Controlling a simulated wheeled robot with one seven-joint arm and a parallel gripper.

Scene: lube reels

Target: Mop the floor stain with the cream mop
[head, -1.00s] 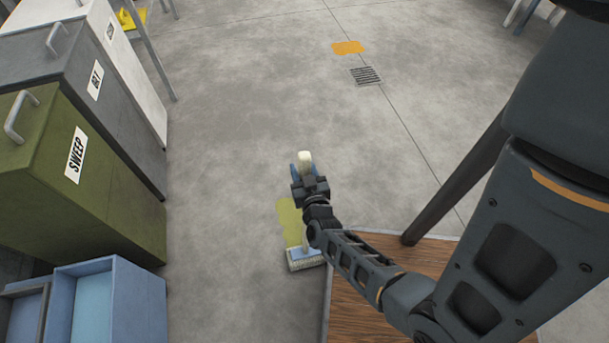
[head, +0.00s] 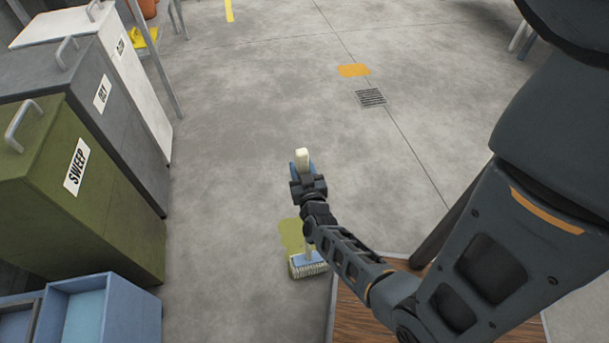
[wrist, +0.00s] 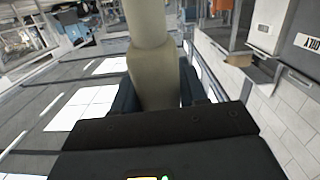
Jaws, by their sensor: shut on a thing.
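The cream mop (head: 302,158) is upright in my gripper (head: 308,182), its cream handle top showing above the fingers. Its pale fringed head with a blue top (head: 308,264) is low, at the near end of the stain. Whether the fringe presses on the floor is hard to tell. The olive-yellow floor stain (head: 290,234) shows beyond and left of the head, which hides part of it. In the wrist view the cream handle (wrist: 150,65) stands between my gripper's blue-grey fingers, which are shut on it.
Green SWEEP (head: 75,190), grey and white bins line the left, with blue open boxes (head: 100,310) at front left. A wooden platform (head: 350,318) lies at lower right. An orange patch (head: 354,70) and floor drain (head: 371,97) are farther off. The floor ahead is clear.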

